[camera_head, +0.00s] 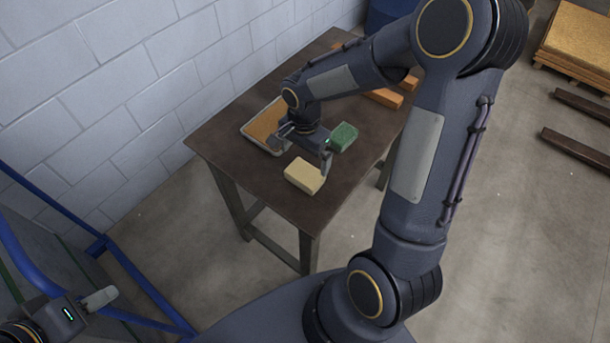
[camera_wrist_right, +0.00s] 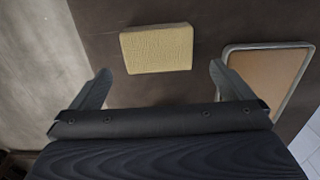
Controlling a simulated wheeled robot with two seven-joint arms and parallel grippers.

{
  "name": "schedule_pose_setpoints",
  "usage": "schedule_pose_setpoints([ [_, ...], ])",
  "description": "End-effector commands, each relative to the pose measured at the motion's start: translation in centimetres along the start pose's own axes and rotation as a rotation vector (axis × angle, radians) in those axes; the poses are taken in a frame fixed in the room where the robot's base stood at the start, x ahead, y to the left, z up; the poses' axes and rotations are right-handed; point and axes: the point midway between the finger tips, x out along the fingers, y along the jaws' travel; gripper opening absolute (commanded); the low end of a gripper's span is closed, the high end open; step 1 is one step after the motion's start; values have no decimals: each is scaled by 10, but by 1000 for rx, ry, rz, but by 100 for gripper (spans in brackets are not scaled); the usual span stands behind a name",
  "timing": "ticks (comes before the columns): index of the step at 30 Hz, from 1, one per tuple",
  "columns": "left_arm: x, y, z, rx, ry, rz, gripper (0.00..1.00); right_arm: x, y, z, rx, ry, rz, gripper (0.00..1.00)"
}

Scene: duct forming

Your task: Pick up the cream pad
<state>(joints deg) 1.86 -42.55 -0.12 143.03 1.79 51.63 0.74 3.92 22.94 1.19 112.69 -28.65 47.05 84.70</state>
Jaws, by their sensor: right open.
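The cream pad (camera_head: 304,176) lies flat near the front edge of the dark table. It also shows in the right wrist view (camera_wrist_right: 157,48), just beyond the fingertips and between their lines. My right gripper (camera_head: 305,154) is open and empty above the table, just behind the pad in the head view. Its fingers in the wrist view (camera_wrist_right: 160,72) are spread wider than the pad, and nothing is between them. My left gripper (camera_head: 98,298) is at the lower left of the head view, far from the table; its jaw opening cannot be made out.
A metal-rimmed tray (camera_head: 246,129) with a tan bottom is on the left. Orange blocks (camera_head: 384,97) lie toward the back right. A block wall stands behind the table (camera_head: 230,152).

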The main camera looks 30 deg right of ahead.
Motion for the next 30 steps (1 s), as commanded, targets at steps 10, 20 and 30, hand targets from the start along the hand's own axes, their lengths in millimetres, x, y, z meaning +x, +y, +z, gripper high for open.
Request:
schedule_pose_setpoints([
  [10,-6,3,-3,0,0,0,36,40,3,2,1,-5,6,100],
  [20,-9,4,-4,0,0,0,36,75,3,2,1,-2,0,100],
  [30,-8,4,-4,0,0,0,36,75,3,2,1,-1,0,80],
])
